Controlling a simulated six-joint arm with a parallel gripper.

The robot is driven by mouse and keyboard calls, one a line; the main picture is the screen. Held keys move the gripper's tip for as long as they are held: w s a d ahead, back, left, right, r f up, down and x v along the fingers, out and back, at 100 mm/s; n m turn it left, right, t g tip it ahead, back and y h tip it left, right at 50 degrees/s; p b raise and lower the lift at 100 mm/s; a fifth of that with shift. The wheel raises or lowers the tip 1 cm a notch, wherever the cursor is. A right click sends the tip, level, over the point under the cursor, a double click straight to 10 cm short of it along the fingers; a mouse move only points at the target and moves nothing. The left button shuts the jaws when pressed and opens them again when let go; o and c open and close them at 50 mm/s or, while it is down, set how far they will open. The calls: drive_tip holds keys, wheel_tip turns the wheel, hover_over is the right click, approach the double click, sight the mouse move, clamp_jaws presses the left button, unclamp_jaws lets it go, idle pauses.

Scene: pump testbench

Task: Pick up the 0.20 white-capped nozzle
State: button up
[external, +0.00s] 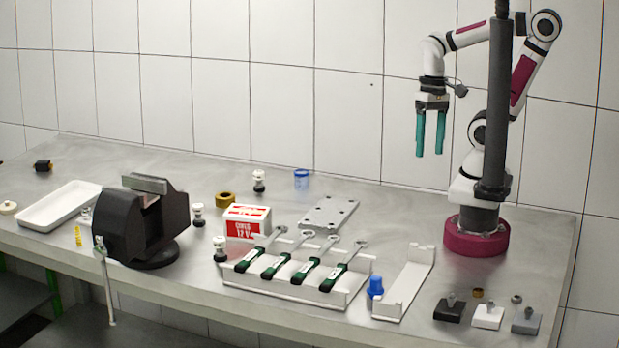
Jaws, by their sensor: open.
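Several small upright pieces with white tops and dark bases stand on the bench. One is at the back (259,181), one is beside the vise (198,214), and one is at the left end of the wrench rack (220,249). No 0.20 marking is readable, so I cannot tell which of them, if any, is the 0.20 nozzle. My gripper (429,150) has two teal fingers pointing down, open and empty. It hangs high above the back right of the bench, apart from everything.
A black vise (145,225) stands left of centre. A red-and-white box (247,222) and a white rack (295,287) with green-handled wrenches fill the middle. A drilled plate (328,212), blue cup (302,179), white tray (60,205) and empty white holder (405,285) also lie there.

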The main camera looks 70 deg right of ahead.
drive_tip(key=w+a+m+g+y, duration=0.2)
drive_tip(key=w+a+y, duration=0.25)
drive_tip(key=a, duration=0.45)
drive_tip(key=m+t+y, duration=0.5)
drive_tip(key=m+t, duration=0.6)
drive_tip(key=m, duration=0.7)
hover_over(224, 238)
drive_tip(key=s+d, duration=0.9)
drive_tip(key=d, duration=0.3)
drive_tip(key=shift+h, duration=0.25)
drive_tip(key=f, duration=1.2)
drive_tip(key=shift+w+a+f, duration=0.15)
drive_tip(key=shift+w+f, duration=0.1)
drive_tip(key=shift+f, duration=0.1)
drive_tip(key=shift+g, duration=0.3)
drive_tip(key=x, duration=1.5)
drive_tip(key=shift+a+f, duration=0.1)
drive_tip(key=shift+f, duration=0.25)
clamp_jaws()
